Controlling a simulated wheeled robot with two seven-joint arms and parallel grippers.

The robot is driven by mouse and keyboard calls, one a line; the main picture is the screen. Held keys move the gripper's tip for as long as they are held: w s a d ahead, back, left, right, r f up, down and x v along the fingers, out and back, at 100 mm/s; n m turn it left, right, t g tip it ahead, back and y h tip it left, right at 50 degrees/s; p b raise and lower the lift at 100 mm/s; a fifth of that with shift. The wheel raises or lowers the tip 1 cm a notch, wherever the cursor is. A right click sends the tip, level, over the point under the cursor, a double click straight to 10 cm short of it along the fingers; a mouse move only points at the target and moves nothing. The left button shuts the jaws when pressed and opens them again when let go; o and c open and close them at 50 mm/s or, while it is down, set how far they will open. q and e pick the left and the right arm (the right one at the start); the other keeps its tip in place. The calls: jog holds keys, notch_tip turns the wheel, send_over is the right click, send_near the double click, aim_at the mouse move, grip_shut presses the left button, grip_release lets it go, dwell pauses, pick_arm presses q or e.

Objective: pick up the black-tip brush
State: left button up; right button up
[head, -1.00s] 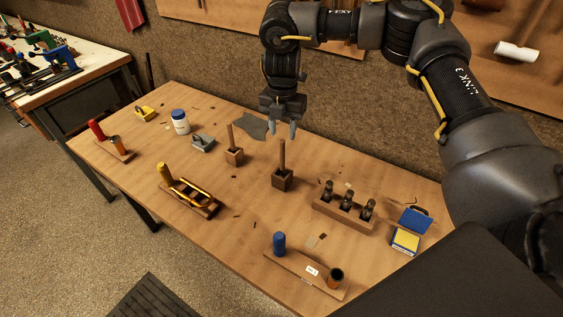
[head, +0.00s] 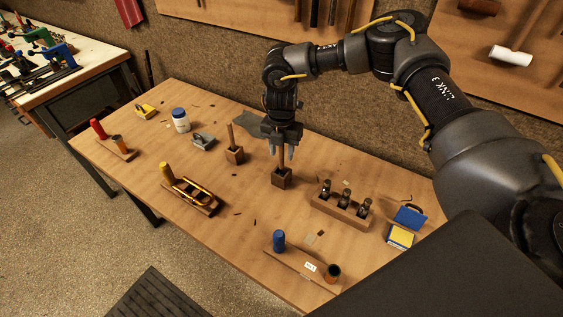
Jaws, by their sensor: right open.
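A wooden handle (head: 281,164) stands upright in a dark square block (head: 282,181) at the middle of the bench. A second wooden handle (head: 230,135) stands in a lighter brown block (head: 235,156) to its left. The lower ends of both are hidden in the blocks, so I cannot see which has the black tip. My right gripper (head: 281,155) points down over the dark block. Its open fingers show on either side of the first handle, whose upper part is hidden by the gripper. I cannot tell whether they touch it. My left gripper is not in view.
A rack (head: 341,211) with several dark bottles stands right of the dark block, with a blue and yellow box (head: 400,237) beyond. A tray (head: 188,196) is at the left, and a board (head: 290,262) with a blue cylinder at the front.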

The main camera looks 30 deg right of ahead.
jog(key=shift+c, duration=0.4)
grip_shut()
jog(key=shift+r, duration=0.1)
